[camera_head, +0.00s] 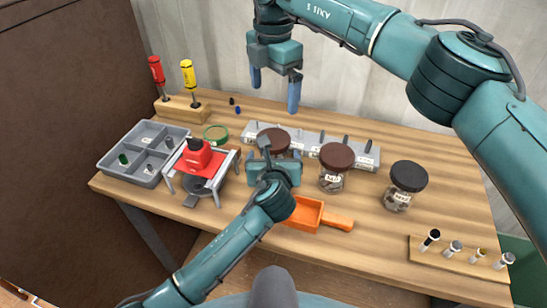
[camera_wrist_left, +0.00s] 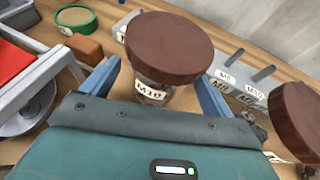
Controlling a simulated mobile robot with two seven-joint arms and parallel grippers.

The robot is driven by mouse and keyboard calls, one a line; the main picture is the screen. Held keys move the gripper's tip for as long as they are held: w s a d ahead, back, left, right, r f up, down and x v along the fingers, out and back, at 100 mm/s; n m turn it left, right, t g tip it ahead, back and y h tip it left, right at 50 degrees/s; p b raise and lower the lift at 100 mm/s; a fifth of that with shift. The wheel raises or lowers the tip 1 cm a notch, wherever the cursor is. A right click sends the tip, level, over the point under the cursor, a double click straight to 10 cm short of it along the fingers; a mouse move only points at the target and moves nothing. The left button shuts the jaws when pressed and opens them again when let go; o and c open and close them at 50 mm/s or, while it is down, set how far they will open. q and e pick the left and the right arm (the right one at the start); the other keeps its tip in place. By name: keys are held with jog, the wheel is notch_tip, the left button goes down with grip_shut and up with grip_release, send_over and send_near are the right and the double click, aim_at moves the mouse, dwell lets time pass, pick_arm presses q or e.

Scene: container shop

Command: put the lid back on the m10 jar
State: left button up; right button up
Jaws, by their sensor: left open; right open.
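The M10 jar (camera_wrist_left: 152,92) stands on the table with its label facing my left wrist camera. A brown lid (camera_wrist_left: 168,45) is on top of it; I cannot tell whether it is fully seated. In the head view the lid (camera_head: 274,136) shows behind my left gripper (camera_head: 270,154), which hides most of the jar. My left gripper is open, with one blue finger on each side of the jar in the left wrist view (camera_wrist_left: 158,92). My right gripper (camera_head: 275,88) is open and empty, raised above the back of the table.
Another brown-lidded jar (camera_head: 336,156) and a black-lidded jar (camera_head: 408,176) stand to the right. A labelled grey rack (camera_head: 365,160) lies behind. An orange scoop (camera_head: 305,215) is in front. A red-topped device (camera_head: 196,160) and grey tray (camera_head: 110,165) stand left.

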pick_arm(q)
jog(key=shift+s, duration=0.1)
jog(key=v, duration=1.3)
